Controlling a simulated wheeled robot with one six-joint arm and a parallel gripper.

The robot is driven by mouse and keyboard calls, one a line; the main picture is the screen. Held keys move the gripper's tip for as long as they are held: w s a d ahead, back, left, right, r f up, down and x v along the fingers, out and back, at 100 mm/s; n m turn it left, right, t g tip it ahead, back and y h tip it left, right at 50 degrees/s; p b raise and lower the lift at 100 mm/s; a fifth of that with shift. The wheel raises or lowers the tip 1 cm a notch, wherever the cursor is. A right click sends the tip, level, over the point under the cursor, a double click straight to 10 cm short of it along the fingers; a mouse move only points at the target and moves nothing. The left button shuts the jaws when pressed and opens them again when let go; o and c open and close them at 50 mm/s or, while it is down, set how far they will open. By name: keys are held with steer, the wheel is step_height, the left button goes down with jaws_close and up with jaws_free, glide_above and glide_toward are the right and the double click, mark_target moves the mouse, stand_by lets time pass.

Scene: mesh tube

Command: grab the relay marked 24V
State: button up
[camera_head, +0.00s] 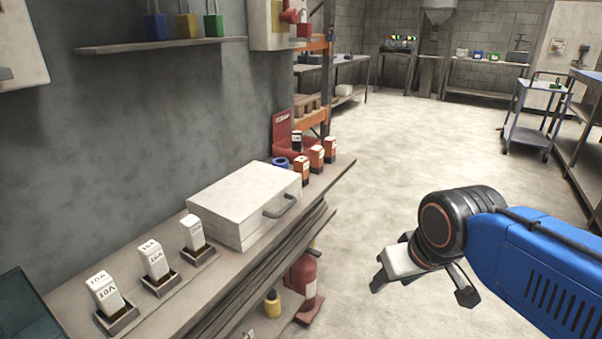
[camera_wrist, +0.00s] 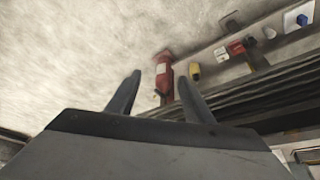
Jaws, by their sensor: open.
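My gripper (camera_head: 422,288) hangs open and empty over the floor, to the right of the wall shelf and apart from it. Its two fingers also show spread in the wrist view (camera_wrist: 159,80). Several white relays stand upright in dark sockets on the shelf: a front one (camera_head: 105,291) reading 10A, a middle one (camera_head: 152,257) that seems to read 16A, and a farther one (camera_head: 193,231) too small to read. Several orange relays with white tops (camera_head: 316,157) stand at the shelf's far end, their marks unreadable. I cannot make out 24V on any relay.
A white case (camera_head: 243,203) with a handle lies on the shelf (camera_head: 222,266) between the two relay groups. A red scrap bin (camera_head: 283,130) is behind the orange relays. A blue cart (camera_head: 534,112) is far right. The central floor is clear.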

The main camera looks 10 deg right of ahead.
steer(key=w+a+r+m, duration=0.1)
steer(key=w+r+m, duration=0.1)
steer(key=w+r, duration=0.55)
step_height(320, 180, up, 18)
steer(key=m+g+h, duration=0.2)
steer(key=m+h, duration=0.1)
steer(key=m, duration=0.4)
glide_above(300, 160)
steer(key=s+a, duration=0.4)
steer(key=x, duration=1.1)
steer(key=shift+w+a+f, duration=0.1)
steer(key=shift+w+f, duration=0.1)
steer(key=shift+w, duration=0.2)
steer(key=shift+d+x, duration=0.1)
steer(key=shift+x, duration=1.25)
steer(key=shift+d+x, duration=0.15)
steer(key=shift+x, duration=1.2)
steer(key=shift+r, duration=0.1)
steer(key=shift+c, duration=0.5)
steer(key=c, duration=1)
